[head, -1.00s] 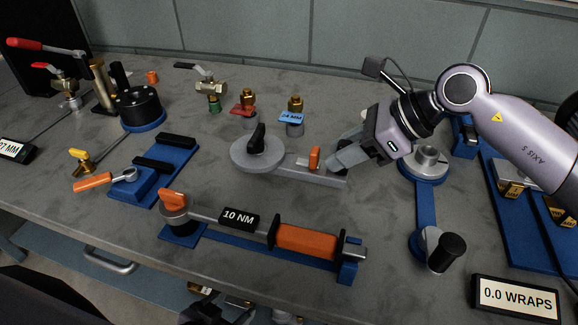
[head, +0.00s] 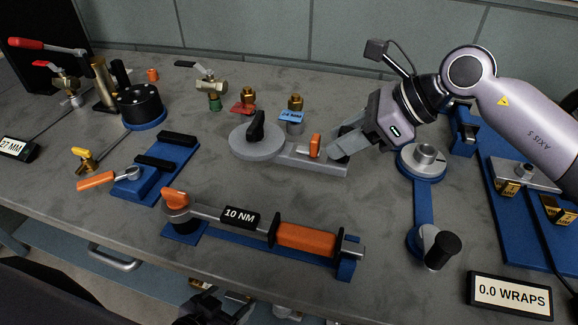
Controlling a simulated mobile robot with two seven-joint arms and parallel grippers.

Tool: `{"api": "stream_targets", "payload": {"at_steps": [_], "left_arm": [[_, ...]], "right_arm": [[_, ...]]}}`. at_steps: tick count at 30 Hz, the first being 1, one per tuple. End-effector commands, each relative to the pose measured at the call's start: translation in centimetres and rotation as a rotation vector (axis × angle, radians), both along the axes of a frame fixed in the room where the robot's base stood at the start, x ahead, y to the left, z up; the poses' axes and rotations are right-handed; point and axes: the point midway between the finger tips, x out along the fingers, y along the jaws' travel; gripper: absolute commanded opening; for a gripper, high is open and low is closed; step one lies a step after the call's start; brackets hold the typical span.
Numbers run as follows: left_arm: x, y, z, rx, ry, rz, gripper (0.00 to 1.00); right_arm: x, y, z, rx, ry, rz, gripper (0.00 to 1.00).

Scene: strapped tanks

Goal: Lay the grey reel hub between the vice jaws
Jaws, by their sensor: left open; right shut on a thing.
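The grey reel hub (head: 245,143), as I take it, is a round grey disc with a black knob on top. A flat grey bar runs from it to the right and carries an upright orange lever. My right gripper (head: 340,148) is shut on the right end of the bar and holds the piece slightly above the bench. The vice (head: 150,185) is a blue block at the left with two black jaws (head: 178,138) and an orange-handled lever (head: 96,181). The gap between its jaws looks empty. My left gripper is not in view.
A torque tool (head: 305,237) marked 10 NM lies in front. Brass fittings (head: 295,102) and a valve (head: 211,90) stand behind the held piece. A crank stand (head: 425,205) is at the right. Bare bench (head: 215,175) lies between the held piece and the vice.

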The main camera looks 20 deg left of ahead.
Motion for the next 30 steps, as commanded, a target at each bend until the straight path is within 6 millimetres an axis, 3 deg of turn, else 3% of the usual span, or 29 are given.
{"api": "stream_targets", "payload": {"at_steps": [30], "left_arm": [[0.0,0.0,3.8,-0.001,0.001,0.0,0.73]], "right_arm": [[0.0,0.1,7.7,0.004,-0.003,0.0,0.0]]}}
